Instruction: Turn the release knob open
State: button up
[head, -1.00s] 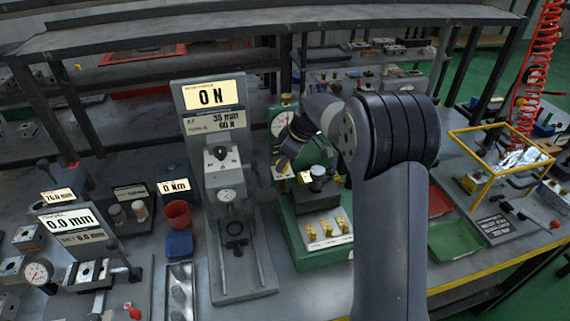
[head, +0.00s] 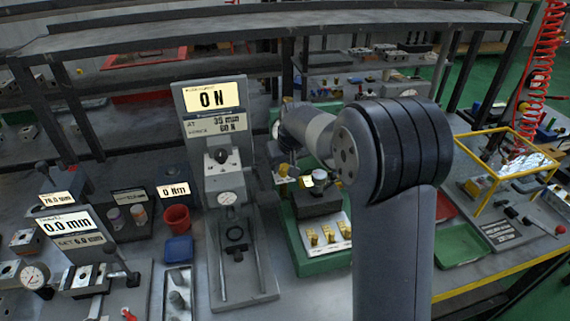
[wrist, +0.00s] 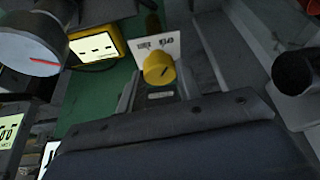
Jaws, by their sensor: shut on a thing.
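The release knob (wrist: 159,68) is a yellow round knob with a dark mark on its face, in front of a white printed card (wrist: 155,46) in the wrist view. My gripper's dark body (wrist: 185,140) fills the lower part of that view, right up against the knob. The jaws are shut on the knob, though their fingertips are mostly hidden. In the head view my gripper (head: 286,150) is over the back left of the green fixture (head: 308,262), partly hidden by my arm.
A grey press stand (head: 238,262) reading 0 N stands close left of the green fixture. A red cup (head: 177,217) and a blue box (head: 178,249) are further left. A green tray (head: 461,246) and a yellow frame (head: 480,140) lie right.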

jog(key=shift+m, duration=0.5)
jog(key=o, duration=1)
jog(key=shift+c, duration=0.2)
jog(key=a+v, duration=0.1)
jog(key=v, duration=0.9)
jog(key=shift+d+r+b, duration=0.35)
jog(key=shift+r+b, duration=0.05)
jog(key=shift+s, duration=0.15)
